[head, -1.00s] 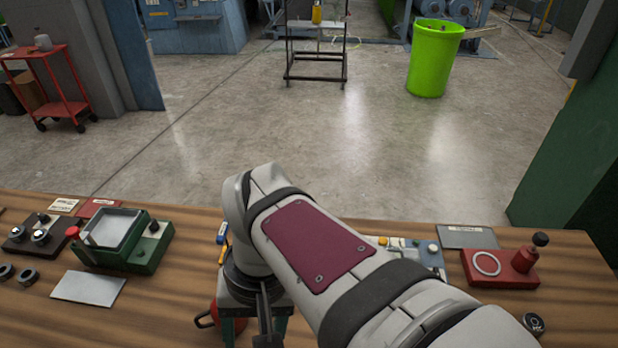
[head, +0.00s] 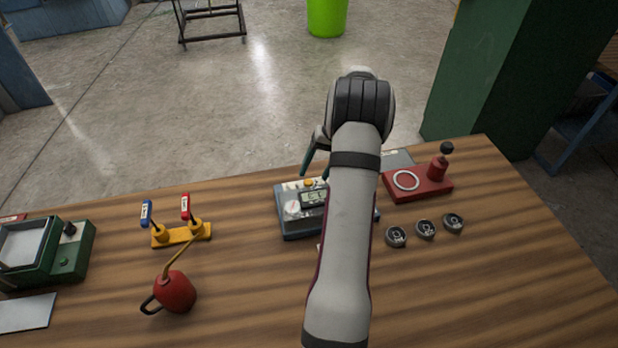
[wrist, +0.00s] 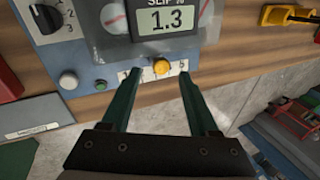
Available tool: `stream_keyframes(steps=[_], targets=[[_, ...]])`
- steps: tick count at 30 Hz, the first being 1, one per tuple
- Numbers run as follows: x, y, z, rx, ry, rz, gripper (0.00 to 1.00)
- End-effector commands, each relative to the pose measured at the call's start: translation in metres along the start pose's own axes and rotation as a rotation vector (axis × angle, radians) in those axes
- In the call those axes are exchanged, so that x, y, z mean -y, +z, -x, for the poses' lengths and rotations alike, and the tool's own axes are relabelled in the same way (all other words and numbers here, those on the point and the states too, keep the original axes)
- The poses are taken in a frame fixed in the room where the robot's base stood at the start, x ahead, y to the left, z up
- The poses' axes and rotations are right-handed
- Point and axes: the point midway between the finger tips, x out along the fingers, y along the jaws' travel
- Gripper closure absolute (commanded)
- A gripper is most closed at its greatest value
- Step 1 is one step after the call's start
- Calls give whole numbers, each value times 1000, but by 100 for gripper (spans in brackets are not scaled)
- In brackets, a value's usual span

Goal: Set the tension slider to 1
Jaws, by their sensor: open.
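The blue-grey tension device (head: 293,225) stands on the bench, partly hidden by my arm. A round yellow slider knob (wrist: 162,66) sits at the panel edge on a scale with 1 toward the left and 5 at the right; the knob is right of the middle. Its numbers are partly hidden by my fingers. My gripper (wrist: 160,78) is open, one green finger on each side of the knob in the picture, with no clear contact. In the head view my gripper (head: 313,170) is above the device's far edge.
A rotary knob (wrist: 45,18) marked 1 to 3 and a green button (wrist: 68,80) are on the panel. Left stand a yellow two-lever block (head: 182,235) and a red oil can (head: 175,292). Right are a red fixture (head: 418,185) and several dark round pieces (head: 425,229).

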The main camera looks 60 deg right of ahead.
Motion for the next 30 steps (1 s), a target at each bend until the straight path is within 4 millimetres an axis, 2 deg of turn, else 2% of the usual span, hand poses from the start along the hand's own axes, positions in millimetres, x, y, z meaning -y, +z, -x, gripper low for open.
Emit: stream_keyframes(steps=[3,7,18,28,30], targets=[[0,1,-22,3,0,0,39],[0,0,-36,2,-1,-1,39],[0,0,-42,0,0,0,39],[0,0,-42,0,0,0,99],[0,0,-42,0,0,0,100]])
